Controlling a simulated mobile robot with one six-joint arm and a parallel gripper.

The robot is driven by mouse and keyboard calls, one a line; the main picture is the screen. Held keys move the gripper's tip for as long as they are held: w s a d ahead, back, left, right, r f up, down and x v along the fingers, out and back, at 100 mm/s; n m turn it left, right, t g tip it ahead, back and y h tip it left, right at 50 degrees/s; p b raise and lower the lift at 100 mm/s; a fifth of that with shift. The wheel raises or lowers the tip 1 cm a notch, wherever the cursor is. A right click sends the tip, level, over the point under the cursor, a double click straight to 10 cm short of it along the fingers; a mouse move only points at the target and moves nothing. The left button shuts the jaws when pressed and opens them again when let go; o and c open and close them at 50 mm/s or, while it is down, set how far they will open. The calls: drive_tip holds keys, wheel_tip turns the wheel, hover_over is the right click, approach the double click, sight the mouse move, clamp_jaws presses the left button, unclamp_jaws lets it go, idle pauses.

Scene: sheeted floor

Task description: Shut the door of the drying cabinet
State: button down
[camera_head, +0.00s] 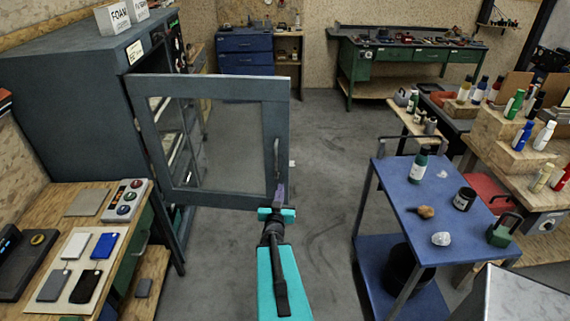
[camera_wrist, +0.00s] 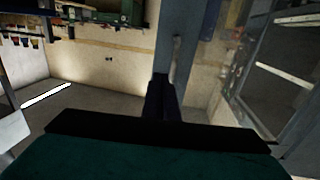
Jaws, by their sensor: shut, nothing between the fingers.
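The drying cabinet (camera_head: 70,105) is a tall dark blue-grey box at the left of the head view. Its door (camera_head: 210,88), a grey frame around a glass pane, stands wide open, swung out to the right. A vertical handle (camera_head: 277,157) is on the door's right, free side. My gripper (camera_head: 280,191) is shut and empty at the door's lower right part, just below the handle. In the wrist view the shut fingers (camera_wrist: 162,94) overlap the door's edge strip (camera_wrist: 176,75). I cannot tell whether they touch it.
A blue cart (camera_head: 397,182) with bottles and small items stands at the right. Grey floor (camera_head: 325,150) is clear between the door and the cart.

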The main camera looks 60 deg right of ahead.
drive_tip(key=shift+s+d+r, duration=0.25)
drive_tip(key=shift+s+r, duration=0.1)
drive_tip(key=shift+r, duration=0.05)
drive_tip(key=shift+w+d+f+b, duration=0.1)
drive_tip(key=shift+f+b, duration=0.05)
drive_tip(key=shift+b, duration=0.15)
drive_tip(key=b, duration=0.9)
approach(287, 161)
drive_tip(key=shift+x, duration=3.2)
drive_tip(key=shift+f, duration=0.15)
